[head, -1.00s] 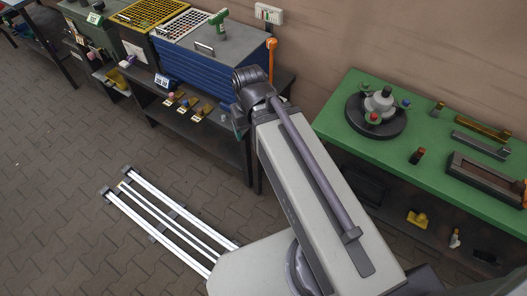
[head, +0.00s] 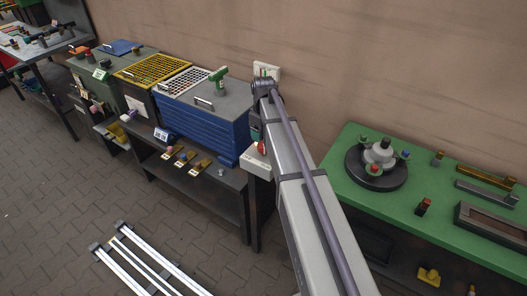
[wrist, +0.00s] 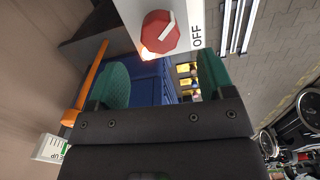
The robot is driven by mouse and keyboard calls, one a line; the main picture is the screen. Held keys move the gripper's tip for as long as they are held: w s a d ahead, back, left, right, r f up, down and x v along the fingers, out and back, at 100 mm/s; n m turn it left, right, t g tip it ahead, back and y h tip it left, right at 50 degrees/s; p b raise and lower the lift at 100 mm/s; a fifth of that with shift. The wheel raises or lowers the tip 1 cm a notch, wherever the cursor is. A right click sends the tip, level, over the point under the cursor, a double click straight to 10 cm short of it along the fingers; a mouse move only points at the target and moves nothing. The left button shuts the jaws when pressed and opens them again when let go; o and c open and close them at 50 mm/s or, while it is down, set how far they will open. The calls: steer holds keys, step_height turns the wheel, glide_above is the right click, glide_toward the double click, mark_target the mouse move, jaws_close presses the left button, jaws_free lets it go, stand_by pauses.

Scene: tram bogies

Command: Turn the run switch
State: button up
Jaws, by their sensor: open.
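The run switch (wrist: 160,33) is a red knob with a white pointer line on a pale box (wrist: 190,42). It is at the top of the wrist view, and its pointer slants up and to the right. The word OFF reads sideways at the box's right edge. A bright glow shows at the knob's lower left. In the head view the pale box (head: 256,163) and red knob (head: 261,148) show beside the blue drawer unit, partly behind my arm. My gripper (wrist: 163,78) is open, its green fingers apart and empty, with the knob ahead of the gap. Contact is not visible.
An orange bar (wrist: 90,80) stands left of my gripper in the wrist view. The blue drawer unit (head: 205,120) stands left of the switch box, with a green tool (head: 218,76) on top. A green bench (head: 345,140) is at right. The wall is close behind.

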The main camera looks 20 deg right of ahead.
mark_target(264, 147)
step_height(264, 147, down, 7)
steer(key=b, duration=0.5)
steer(key=shift+f, duration=0.1)
steer(key=c, duration=0.9)
